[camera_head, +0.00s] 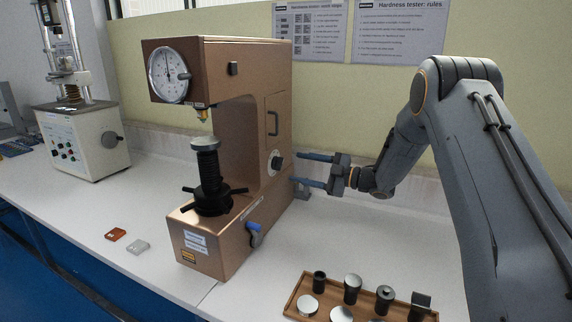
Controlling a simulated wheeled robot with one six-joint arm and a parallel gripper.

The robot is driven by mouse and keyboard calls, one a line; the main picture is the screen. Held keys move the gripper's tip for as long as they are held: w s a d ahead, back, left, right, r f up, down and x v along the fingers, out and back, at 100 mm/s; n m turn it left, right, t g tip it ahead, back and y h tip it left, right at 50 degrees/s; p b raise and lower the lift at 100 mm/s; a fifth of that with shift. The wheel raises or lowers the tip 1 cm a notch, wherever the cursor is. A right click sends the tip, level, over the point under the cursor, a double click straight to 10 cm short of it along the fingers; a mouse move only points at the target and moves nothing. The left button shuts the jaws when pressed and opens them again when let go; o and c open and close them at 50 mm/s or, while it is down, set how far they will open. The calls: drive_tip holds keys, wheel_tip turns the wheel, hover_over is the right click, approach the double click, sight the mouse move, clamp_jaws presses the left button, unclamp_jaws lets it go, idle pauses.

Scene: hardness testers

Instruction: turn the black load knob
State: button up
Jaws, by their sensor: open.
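The black load knob (276,163) is a round dark dial with a pale centre on the right side of the bronze hardness tester (245,110). My gripper (304,170) is open, with its two blue-grey fingers pointing left toward the tester. The upper finger's tip is near the knob and a little right of it in the picture. The lower finger's tip is lower, near the tester's side. The gripper looks empty. I cannot tell whether either finger touches the tester or the knob.
A wooden tray (290,306) with several metal parts sits at the front. Another machine (85,140) stands far left.

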sight(282, 164)
drive_tip(key=shift+p+x, duration=0.8)
drive_tip(key=shift+x, duration=2.25)
drive_tip(key=c, duration=1.1)
